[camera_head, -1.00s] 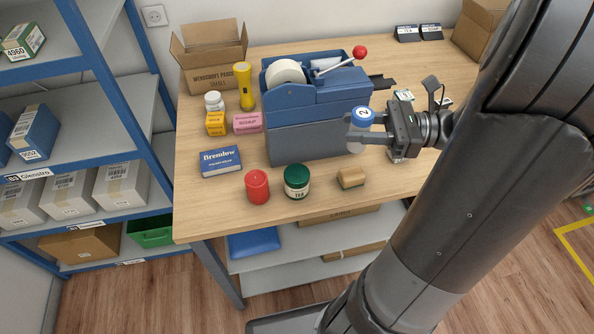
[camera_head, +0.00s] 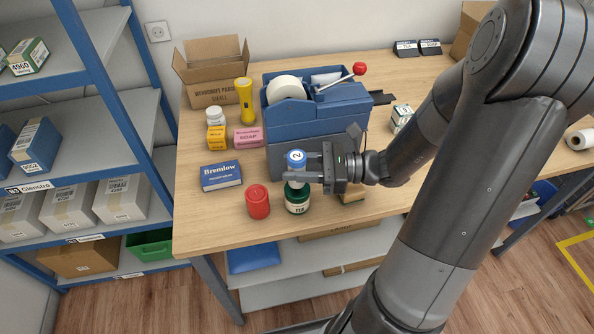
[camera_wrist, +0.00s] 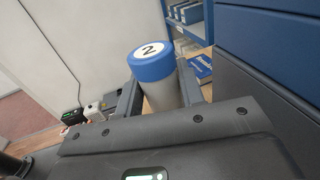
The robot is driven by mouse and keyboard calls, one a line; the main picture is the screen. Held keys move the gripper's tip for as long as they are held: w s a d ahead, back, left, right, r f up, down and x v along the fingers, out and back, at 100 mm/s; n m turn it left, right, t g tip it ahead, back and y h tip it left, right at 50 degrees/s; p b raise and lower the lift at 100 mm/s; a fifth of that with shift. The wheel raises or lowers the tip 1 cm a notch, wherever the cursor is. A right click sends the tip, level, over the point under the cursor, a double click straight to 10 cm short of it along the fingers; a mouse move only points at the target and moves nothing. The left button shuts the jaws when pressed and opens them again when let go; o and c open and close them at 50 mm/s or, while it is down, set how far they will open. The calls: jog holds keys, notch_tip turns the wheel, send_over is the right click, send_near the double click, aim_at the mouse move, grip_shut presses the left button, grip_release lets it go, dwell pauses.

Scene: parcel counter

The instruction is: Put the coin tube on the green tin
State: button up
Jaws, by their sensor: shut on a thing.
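The coin tube (camera_head: 297,161) has a blue cap with a white disc marked 2 and a pale grey body. My gripper (camera_head: 302,176) is shut on it and holds it upright. The tube also shows between the fingers in the wrist view (camera_wrist: 155,75). The green tin (camera_head: 297,203), labelled TEA, stands on the counter near the front edge. In the head view the tube and fingers are directly above the tin and hide its top. I cannot tell whether the tube's base touches the lid; the tin is not seen in the wrist view.
A red candle (camera_head: 258,201) stands close left of the tin. A tan block (camera_head: 352,196) is at its right, partly behind my gripper. The blue and grey tape machine (camera_head: 300,125) stands behind. A blue Bremlow box (camera_head: 221,175) lies further left.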

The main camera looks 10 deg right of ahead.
jog(key=shift+f, duration=0.9)
jog(key=shift+f, duration=0.1)
jog(key=o, duration=1.1)
